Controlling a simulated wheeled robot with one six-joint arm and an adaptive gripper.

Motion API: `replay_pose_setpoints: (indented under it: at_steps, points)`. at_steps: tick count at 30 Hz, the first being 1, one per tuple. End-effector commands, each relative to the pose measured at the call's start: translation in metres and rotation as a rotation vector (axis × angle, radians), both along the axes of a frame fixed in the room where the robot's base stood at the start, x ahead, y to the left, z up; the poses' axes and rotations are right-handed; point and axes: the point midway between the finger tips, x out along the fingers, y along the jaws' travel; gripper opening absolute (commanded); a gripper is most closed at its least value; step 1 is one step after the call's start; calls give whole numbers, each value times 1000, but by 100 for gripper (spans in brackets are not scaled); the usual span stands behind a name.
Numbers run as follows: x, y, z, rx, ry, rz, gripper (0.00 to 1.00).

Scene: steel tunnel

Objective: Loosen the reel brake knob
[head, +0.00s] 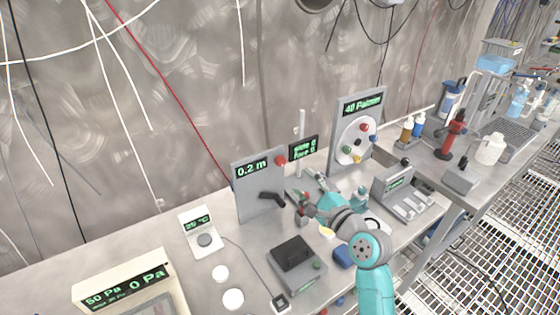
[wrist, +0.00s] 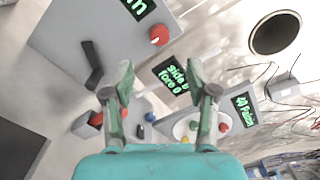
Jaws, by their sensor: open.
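A grey upright panel (head: 259,190) with a green "0.2 m" display stands on the bench. A round red knob (head: 280,160) sits at its upper right edge, and a black crank handle (head: 271,199) is on its lower face. No label shows which is the brake. In the wrist view the red knob (wrist: 159,35) lies beyond my fingertips, near the middle, and the crank (wrist: 92,66) is to the left. My gripper (head: 308,185) is in front of the panel's right side, lower than the red knob. In the wrist view my gripper (wrist: 158,82) is open and empty, apart from the knob.
A small display (head: 303,149) stands just right of the panel. A "40 Pa" board (head: 345,122) with a white disc of coloured knobs is farther right. A dark-topped box (head: 297,258) and a switch box (head: 405,195) flank my arm.

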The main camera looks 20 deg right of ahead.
Motion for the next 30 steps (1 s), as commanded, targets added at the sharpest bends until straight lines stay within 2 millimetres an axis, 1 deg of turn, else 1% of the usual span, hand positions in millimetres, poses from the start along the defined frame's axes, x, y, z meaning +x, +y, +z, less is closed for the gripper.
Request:
replay_pose_setpoints:
  at_steps: [5, 12, 18, 24, 30]
  points:
    - [22, 5, 0, -2, -1, 2, 58]
    - [64, 13, 0, -2, -1, 1, 58]
    - [90, 18, 0, -2, -1, 1, 58]
    - [101, 20, 0, -3, -1, 0, 58]
    - [102, 20, -1, -3, 0, -1, 58]
